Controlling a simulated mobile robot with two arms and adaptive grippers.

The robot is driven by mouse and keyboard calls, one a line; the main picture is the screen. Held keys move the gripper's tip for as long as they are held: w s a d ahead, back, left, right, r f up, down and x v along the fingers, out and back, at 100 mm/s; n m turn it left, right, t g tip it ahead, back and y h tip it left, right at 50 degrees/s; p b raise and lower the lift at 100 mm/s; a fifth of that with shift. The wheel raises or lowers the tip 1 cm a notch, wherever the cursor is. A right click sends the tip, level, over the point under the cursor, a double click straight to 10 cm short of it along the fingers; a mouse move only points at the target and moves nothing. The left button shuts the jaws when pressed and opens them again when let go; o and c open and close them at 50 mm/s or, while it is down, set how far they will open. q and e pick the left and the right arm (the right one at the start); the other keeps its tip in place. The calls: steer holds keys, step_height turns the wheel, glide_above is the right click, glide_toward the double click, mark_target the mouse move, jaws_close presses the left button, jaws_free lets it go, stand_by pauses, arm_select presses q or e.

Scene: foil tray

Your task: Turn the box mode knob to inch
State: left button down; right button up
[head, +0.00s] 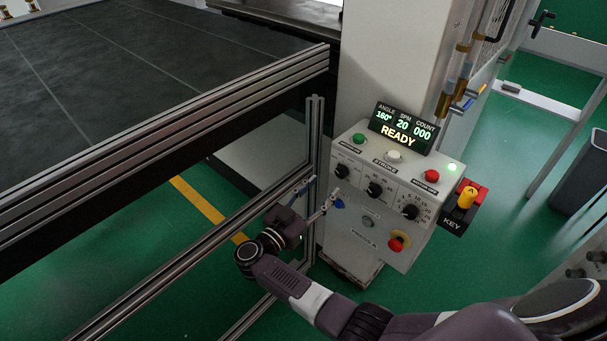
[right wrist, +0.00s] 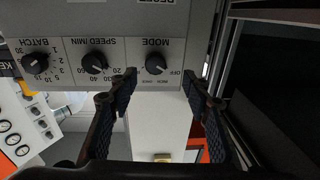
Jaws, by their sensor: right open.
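My right gripper (head: 321,192) is open and empty, just left of and below the knob. In the wrist view, its fingertips (right wrist: 160,82) lie on either side of the knob, apart from it. My left gripper is out of view.
The speed knob (head: 374,189) and batch knob (head: 410,212) sit right of the mode knob. A red emergency button (head: 398,241) and yellow key switch (head: 467,197) are also near. The display (head: 401,130) reads READY. A metal frame post (head: 314,140) stands close on the left.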

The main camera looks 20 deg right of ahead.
mark_target(339, 175)
steer(key=shift+m+g, duration=0.3)
steer(key=shift+g, duration=0.4)
steer(key=x, duration=0.2)
steer(key=p+x, duration=0.1)
steer(key=x, duration=0.2)
steer(key=shift+d+r, duration=0.35)
steer(key=shift+x, duration=0.8)
steer(key=shift+f, duration=0.1)
steer(key=shift+c, duration=0.5)
steer(key=c, duration=1.1)
steer(key=shift+o, duration=0.2)
